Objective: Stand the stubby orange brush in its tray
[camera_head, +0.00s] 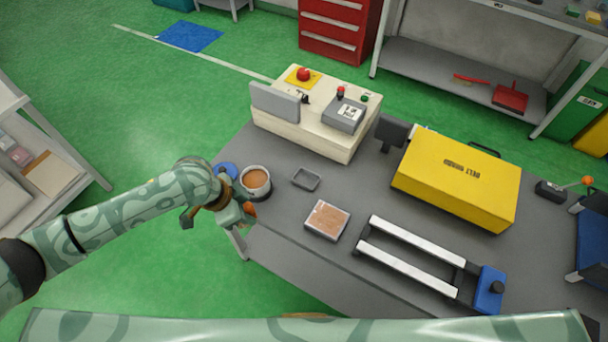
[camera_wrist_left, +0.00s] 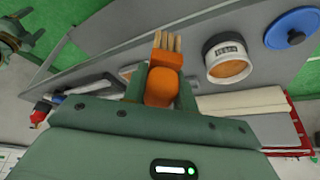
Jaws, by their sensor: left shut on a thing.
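My left gripper (camera_head: 240,214) is shut on the stubby orange brush (camera_wrist_left: 160,88). In the left wrist view the brush's rounded orange handle sits between the fingers, with its tan bristles (camera_wrist_left: 167,42) pointing away from the palm. In the head view only a bit of its orange (camera_head: 250,208) shows, just beyond the table's left edge and near the pot. A small empty dark grey tray (camera_head: 306,179) lies on the table to the right of the gripper.
An open pot (camera_head: 256,181) of orange-brown stuff stands between gripper and tray, a blue lid (camera_head: 227,170) beside it. A square brown-topped block (camera_head: 327,220), a white-railed frame (camera_head: 412,256), a cream machine (camera_head: 318,118) and a yellow case (camera_head: 459,181) surround the tray.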

